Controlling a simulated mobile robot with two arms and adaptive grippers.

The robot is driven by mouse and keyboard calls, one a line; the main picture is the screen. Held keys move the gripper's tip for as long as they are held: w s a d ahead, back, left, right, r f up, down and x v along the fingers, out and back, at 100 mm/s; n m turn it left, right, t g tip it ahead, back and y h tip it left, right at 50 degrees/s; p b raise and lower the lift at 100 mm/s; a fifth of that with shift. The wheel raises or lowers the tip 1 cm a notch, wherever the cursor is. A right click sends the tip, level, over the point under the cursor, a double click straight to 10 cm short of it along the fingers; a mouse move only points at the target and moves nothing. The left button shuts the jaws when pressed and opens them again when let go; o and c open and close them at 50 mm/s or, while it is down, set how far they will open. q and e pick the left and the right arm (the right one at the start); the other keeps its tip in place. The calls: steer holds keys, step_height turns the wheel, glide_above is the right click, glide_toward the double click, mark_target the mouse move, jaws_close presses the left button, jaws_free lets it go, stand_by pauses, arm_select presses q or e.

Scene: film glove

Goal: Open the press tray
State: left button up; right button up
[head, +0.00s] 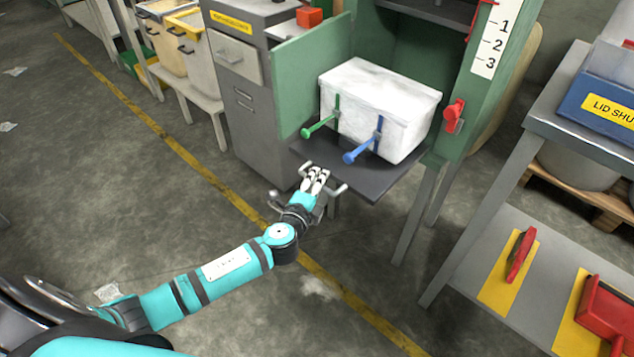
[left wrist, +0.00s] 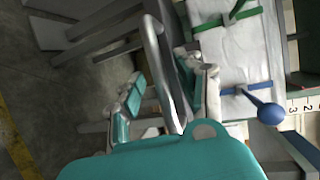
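The press tray (head: 385,190) is a dark grey plate sticking out of the green press (head: 466,120). A white block (head: 375,100) with a green and a blue pin handle rests on it. A bent metal handle (head: 340,190) sits at the tray's front edge; it also shows in the left wrist view (left wrist: 160,65). My left gripper (head: 316,176) is at this handle. In the left wrist view its two fingers (left wrist: 165,95) are spread, one on each side of the bar, with a visible gap at the left finger. My right gripper is in no view.
A grey drawer cabinet (head: 240,100) stands left of the press. A grey table (head: 590,140) with a blue box labelled LID SHUT stands at the right, red tools on its lower shelf. The floor in front, with a yellow line (head: 190,155), is mostly clear.

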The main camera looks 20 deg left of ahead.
arm_select(q)
steer(key=s+r, duration=0.2)
steer(key=s, duration=0.9)
steer(key=shift+s+d+r, duration=0.15)
steer(key=shift+s+d, duration=0.15)
steer(key=shift+s, duration=0.1)
steer(key=s+a+f+n+g+y, duration=0.1)
steer(key=s+f+n+g, duration=0.45)
steer(key=f, duration=0.35)
steer(key=s+a+f+n+g, duration=0.1)
steer(key=s+f+n+g, duration=0.3)
steer(key=s+f+n, duration=0.4)
steer(key=s+d+f+n+g+h+p, duration=0.2)
steer(key=s+d+f+n+g+p, duration=0.15)
steer(key=s+f+p, duration=0.7)
steer(key=s+a+f+m+g+p, duration=0.1)
steer(key=s+p, duration=0.6)
steer(key=s, duration=0.8)
steer(key=shift+s+a+f+g+p, duration=0.4)
steer(key=shift+a+f, duration=0.25)
steer(key=shift+f, duration=0.15)
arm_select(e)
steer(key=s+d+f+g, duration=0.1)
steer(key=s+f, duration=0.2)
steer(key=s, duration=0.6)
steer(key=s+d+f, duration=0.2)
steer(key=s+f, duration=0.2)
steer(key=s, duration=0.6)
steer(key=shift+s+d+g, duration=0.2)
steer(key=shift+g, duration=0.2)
